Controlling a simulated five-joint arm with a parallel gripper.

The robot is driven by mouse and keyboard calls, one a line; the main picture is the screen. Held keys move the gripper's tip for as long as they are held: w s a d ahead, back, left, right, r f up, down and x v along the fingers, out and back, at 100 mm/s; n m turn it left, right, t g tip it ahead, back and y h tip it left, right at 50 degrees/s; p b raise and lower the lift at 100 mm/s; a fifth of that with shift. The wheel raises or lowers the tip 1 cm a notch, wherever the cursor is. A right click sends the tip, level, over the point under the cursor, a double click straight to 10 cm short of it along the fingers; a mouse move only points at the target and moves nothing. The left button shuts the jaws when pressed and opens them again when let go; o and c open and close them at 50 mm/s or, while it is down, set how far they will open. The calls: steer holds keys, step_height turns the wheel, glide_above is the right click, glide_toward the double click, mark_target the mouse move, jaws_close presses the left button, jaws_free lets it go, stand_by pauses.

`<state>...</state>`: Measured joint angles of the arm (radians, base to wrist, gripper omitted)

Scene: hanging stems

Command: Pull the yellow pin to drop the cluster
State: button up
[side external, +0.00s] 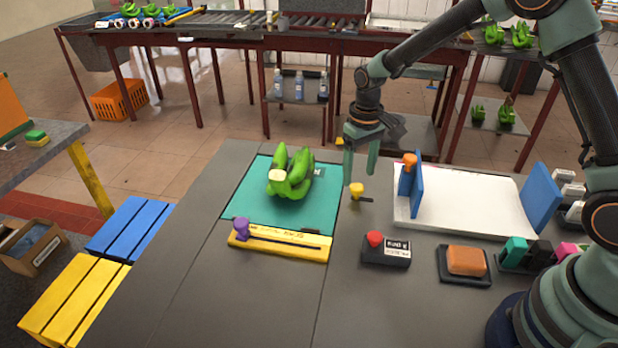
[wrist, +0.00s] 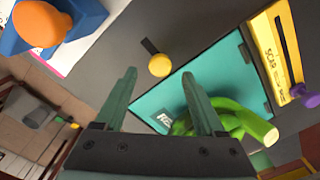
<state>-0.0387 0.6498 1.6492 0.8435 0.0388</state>
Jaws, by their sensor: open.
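A yellow round-headed pin (side external: 357,189) with a short dark strip stands just right of a teal mat (side external: 240,200). In the wrist view the pin (wrist: 159,65) shows between and beyond my fingertips, with its strip (wrist: 150,46) behind it. The green banana cluster (side external: 290,178) is over the teal mat; I cannot tell whether it touches it. In the wrist view the cluster (wrist: 228,118) is partly hidden by the right finger. My gripper (side external: 360,172) points down, open and empty, a little above the pin. It also shows in the wrist view (wrist: 160,85).
A yellow slotted bar (side external: 280,245) with a purple knob (side external: 241,227) lies in front of the mat. A blue bracket with an orange knob (side external: 410,160) stands on a white board (side external: 465,200) to the right. A red-button box (side external: 385,252) and an orange block (side external: 466,260) sit nearer.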

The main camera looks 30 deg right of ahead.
mark_target(357, 186)
steer(key=shift+f, duration=1.85)
jaws_close()
